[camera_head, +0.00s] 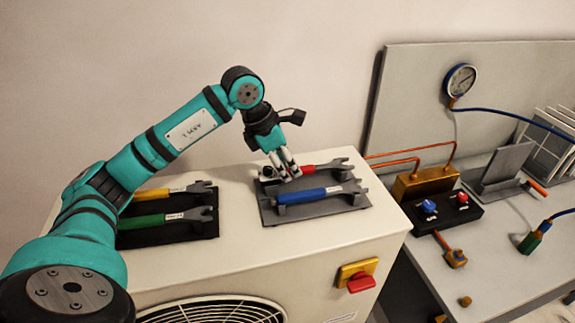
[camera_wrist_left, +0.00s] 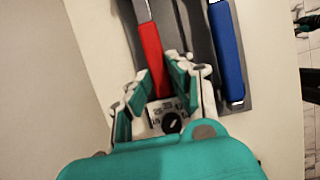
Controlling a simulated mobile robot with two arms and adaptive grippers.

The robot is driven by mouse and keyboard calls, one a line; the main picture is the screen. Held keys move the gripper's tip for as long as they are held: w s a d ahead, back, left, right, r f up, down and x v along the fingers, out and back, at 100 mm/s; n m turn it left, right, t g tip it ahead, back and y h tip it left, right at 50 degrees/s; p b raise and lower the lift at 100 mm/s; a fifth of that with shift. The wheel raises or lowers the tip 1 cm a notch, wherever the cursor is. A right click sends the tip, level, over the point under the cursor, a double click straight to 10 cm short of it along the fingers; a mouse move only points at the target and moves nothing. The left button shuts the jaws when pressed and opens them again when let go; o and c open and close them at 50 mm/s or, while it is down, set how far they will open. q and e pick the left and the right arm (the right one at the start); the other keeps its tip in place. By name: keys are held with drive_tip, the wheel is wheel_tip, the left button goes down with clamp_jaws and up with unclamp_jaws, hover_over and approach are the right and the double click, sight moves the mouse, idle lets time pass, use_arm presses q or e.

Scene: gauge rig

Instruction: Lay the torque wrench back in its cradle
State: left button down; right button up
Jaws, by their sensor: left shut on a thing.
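The torque wrench (camera_head: 308,169) has a red handle, an open jaw at its right end and a dial block at its left end. My left gripper (camera_head: 287,174) is shut on it from above, near the dial end. In the left wrist view the red handle (camera_wrist_left: 150,55) runs away from the fingers (camera_wrist_left: 157,74), with the dial and its black knob close to the palm. The wrench lies along the rear side of the grey cradle (camera_head: 276,214), beside a blue-handled wrench (camera_head: 305,194). I cannot tell whether it rests on the supports. My right gripper is not in view.
A dark cradle (camera_head: 205,230) with a yellow wrench (camera_head: 165,191) and a green wrench (camera_head: 160,220) is at the left, partly behind my arm. A red switch (camera_head: 361,283) is on the white cabinet's front. A bench with a gauge (camera_head: 460,80) and hoses stands at the right.

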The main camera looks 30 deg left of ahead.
use_arm(q)
drive_tip(key=shift+f, duration=0.15)
drive_tip(key=c, duration=1.1)
unclamp_jaws()
drive_tip(key=v, duration=1.2)
